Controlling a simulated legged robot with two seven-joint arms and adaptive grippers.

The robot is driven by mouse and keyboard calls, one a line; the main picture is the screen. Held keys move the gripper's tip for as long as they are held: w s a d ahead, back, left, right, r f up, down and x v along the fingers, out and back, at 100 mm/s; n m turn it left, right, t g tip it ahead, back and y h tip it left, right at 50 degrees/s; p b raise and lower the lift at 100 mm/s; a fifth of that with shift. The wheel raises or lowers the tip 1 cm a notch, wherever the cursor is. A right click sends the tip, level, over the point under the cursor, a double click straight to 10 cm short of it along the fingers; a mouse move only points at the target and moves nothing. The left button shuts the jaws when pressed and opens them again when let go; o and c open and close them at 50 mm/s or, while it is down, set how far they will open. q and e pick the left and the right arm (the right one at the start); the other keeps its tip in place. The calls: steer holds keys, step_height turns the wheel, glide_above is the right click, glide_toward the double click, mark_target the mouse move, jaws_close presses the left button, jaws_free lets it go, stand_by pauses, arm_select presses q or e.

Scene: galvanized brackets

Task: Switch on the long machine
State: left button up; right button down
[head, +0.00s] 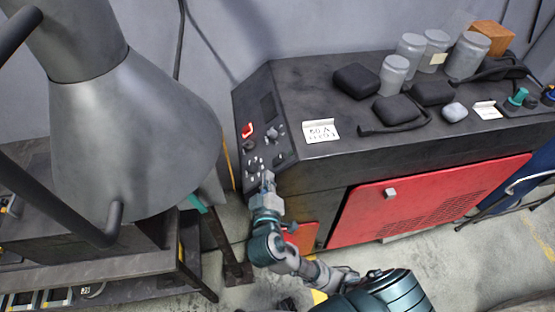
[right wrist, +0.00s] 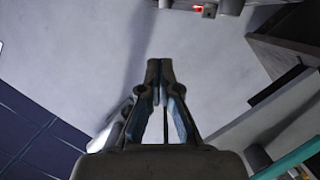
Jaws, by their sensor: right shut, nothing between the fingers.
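The long machine (head: 390,150) is a dark cabinet with a red front door (head: 420,200). Its sloped control panel (head: 268,110) at the left end carries a red switch (head: 247,130), a dark screen and several grey knobs. My right gripper (head: 268,179) is at the panel's lower edge, below the red switch and knobs; whether it touches the panel I cannot tell. In the right wrist view its fingers (right wrist: 160,66) are together and empty. A small red part (right wrist: 198,8) shows at the top of that view; I cannot tell what it is. My left gripper is out of view.
A large grey metal hood (head: 135,130) stands left of the panel above a dark bench. Grey jars (head: 394,75), black pouches (head: 356,80) and a white card (head: 321,131) sit on the machine top. Concrete floor shows at the lower right.

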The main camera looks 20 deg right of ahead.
glide_above(279, 168)
steer(key=a, duration=0.3)
steer(key=shift+w+a+f+p, duration=0.1)
steer(key=shift+w+f+p, duration=0.1)
steer(key=shift+f, duration=0.2)
steer(key=shift+w+a+f+p, duration=0.1)
steer(key=shift+f+p, duration=0.05)
steer(key=shift+f, duration=0.2)
steer(key=shift+s+d+f, duration=0.1)
steer(key=shift+d+f, duration=1.05)
steer(key=shift+d, duration=0.1)
steer(key=shift+s+d+f, duration=0.15)
steer(key=shift+d+f, duration=0.2)
steer(key=shift+d+f+m, duration=0.2)
steer(key=shift+m, duration=0.2)
steer(key=shift+a, duration=0.1)
steer(key=shift+r, duration=0.1)
